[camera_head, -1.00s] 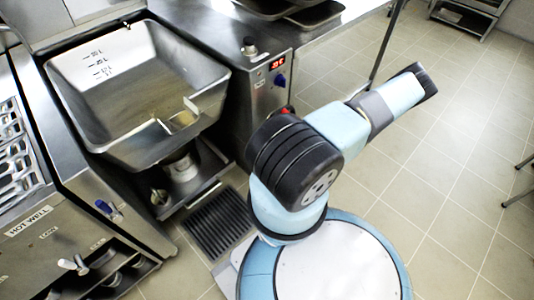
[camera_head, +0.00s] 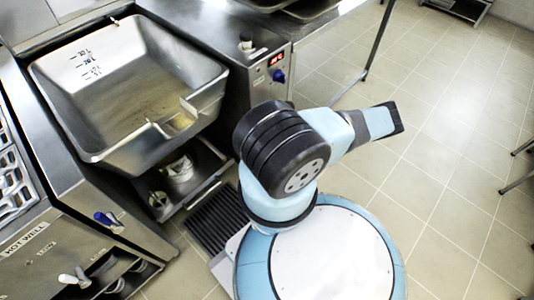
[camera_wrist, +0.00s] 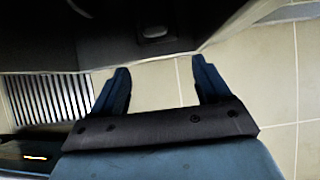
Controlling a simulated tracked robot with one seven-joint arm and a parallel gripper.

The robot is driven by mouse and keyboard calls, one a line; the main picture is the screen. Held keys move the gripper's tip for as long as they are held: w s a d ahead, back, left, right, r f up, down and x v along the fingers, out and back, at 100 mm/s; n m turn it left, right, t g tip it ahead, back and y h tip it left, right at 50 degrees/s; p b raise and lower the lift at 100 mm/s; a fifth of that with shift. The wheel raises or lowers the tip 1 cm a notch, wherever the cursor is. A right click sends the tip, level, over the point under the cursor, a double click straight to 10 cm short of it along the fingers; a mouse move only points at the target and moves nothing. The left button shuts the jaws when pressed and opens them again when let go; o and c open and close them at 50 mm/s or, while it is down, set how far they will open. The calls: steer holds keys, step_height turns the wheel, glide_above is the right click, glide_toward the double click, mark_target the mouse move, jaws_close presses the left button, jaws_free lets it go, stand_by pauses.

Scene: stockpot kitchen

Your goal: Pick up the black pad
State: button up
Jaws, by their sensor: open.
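I cannot make out a black pad in either view. My gripper (camera_wrist: 160,72) shows in the wrist view with its two dark blue fingers spread apart. Nothing is between the fingers; tiled floor shows behind them. In the head view my arm reaches to the right over the floor, and the gripper's fingers cannot be made out there.
A steel tilting pan (camera_head: 130,85) with level marks stands at the left, beside a control panel (camera_head: 272,78) with a red display. A dark floor grate (camera_head: 213,222) lies by my base; a slatted grate (camera_wrist: 50,97) shows in the wrist view. Tiled floor (camera_head: 450,130) at right is open.

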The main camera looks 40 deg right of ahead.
steer(key=w, duration=0.6)
steer(key=shift+w+a, duration=0.3)
steer(key=shift+x, duration=2.6)
steer(key=shift+w+r, duration=0.1)
steer(key=shift+c, duration=0.3)
steer(key=c, duration=0.9)
steer(key=shift+o, duration=0.2)
steer(key=shift+r, duration=0.55)
step_height(320, 180, up, 2)
steer(key=shift+r, duration=0.15)
steer(key=s+d, duration=0.1)
steer(key=s, duration=1.7)
steer(key=shift+d, duration=0.2)
